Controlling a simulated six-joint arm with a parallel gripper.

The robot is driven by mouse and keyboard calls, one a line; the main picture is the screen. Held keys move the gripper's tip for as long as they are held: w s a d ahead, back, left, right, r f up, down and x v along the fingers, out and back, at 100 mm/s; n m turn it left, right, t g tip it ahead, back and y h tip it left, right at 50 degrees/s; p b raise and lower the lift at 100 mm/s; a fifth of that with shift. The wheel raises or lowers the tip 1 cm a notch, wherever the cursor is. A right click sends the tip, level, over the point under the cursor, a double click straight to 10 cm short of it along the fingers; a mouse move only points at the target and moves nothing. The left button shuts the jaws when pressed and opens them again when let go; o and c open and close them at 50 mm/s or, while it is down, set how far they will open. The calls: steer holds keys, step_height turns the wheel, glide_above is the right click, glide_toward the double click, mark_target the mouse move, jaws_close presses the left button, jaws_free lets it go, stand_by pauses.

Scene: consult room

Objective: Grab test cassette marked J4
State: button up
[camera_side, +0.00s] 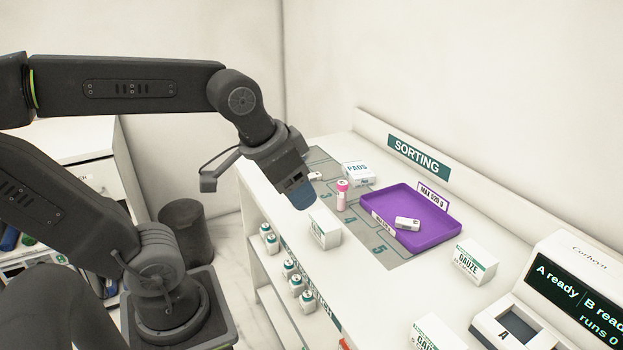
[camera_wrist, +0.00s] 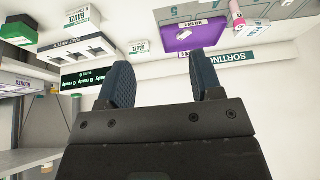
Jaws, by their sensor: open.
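A small white cassette (camera_side: 408,223) lies in the purple tray (camera_side: 447,233); its mark is too small to read. In the wrist view it shows in the purple tray (camera_wrist: 212,42) as a small white piece (camera_wrist: 183,33). Another small white piece (camera_side: 315,176) lies on the grey numbered mat, partly behind my gripper; I cannot read a mark on it. My gripper (camera_side: 302,196) is above the counter's near edge, left of the tray and apart from it. In the wrist view its two blue fingers (camera_wrist: 160,62) are spread with nothing between them.
A pink-capped tube (camera_side: 342,196) stands between my gripper and the tray. A PADS box (camera_side: 358,174) is behind it, and a white box (camera_side: 325,229) stands close below my gripper. A gauze box (camera_side: 474,261) and a reader with a screen (camera_side: 575,300) are at right.

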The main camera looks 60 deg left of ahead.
steer(key=w+a+r+g, duration=0.1)
steer(key=w+a+r, duration=0.25)
steer(key=w, duration=0.35)
steer(key=g, duration=0.4)
glide_above(312, 178)
steer(key=s+a, duration=0.1)
step_height(312, 178, down, 14)
steer(key=f, duration=0.1)
steer(key=shift+m, duration=0.4)
steer(key=f, duration=0.8)
steer(key=shift+s+a, duration=0.15)
steer(key=shift+a, duration=0.25)
steer(key=shift+s+d+f, duration=0.1)
steer(key=shift+f, duration=2.85)
